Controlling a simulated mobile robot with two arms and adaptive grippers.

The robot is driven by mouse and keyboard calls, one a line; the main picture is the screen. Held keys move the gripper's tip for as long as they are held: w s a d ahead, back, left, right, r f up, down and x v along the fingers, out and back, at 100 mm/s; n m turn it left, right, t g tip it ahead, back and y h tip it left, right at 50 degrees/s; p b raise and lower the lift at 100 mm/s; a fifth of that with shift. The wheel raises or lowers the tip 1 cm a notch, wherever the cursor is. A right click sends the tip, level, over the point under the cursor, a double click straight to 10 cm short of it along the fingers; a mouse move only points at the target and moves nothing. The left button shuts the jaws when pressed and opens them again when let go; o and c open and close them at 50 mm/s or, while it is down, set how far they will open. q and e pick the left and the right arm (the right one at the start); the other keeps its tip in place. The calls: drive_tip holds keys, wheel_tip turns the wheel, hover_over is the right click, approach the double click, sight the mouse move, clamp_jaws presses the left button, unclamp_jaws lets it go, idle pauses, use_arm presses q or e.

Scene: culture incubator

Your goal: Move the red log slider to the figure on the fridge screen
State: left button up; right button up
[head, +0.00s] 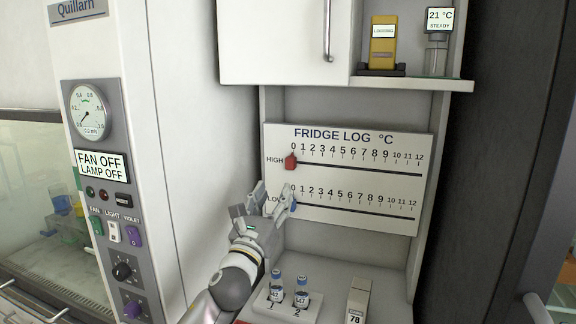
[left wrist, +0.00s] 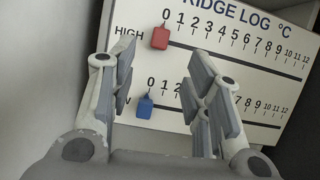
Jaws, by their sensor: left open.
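The red log slider (head: 290,162) sits at 0 on the HIGH row of the white FRIDGE LOG board (head: 370,178). It also shows in the left wrist view (left wrist: 160,38), beyond and between my fingers. The blue slider (left wrist: 144,106) sits at 0 on the LOW row. My left gripper (head: 272,196) is open and empty, in front of the LOW row's left end and just below the red slider. It partly covers the blue slider in the head view. I see no screen marked as the fridge's. My right gripper is not in view.
A small screen (head: 440,19) on the upper shelf reads 21 °C STEADY, beside a yellow device (head: 382,42). Below the board stand a rack (head: 284,307) with two vials and a box (head: 357,301) marked 78. A control panel (head: 108,210) is at left.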

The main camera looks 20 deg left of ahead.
sight(289, 162)
use_arm(q)
drive_tip(key=shift+m, duration=0.3)
drive_tip(key=p+x, duration=0.2)
drive_tip(key=x, duration=0.9)
drive_tip(key=shift+r, duration=0.25)
clamp_jaws()
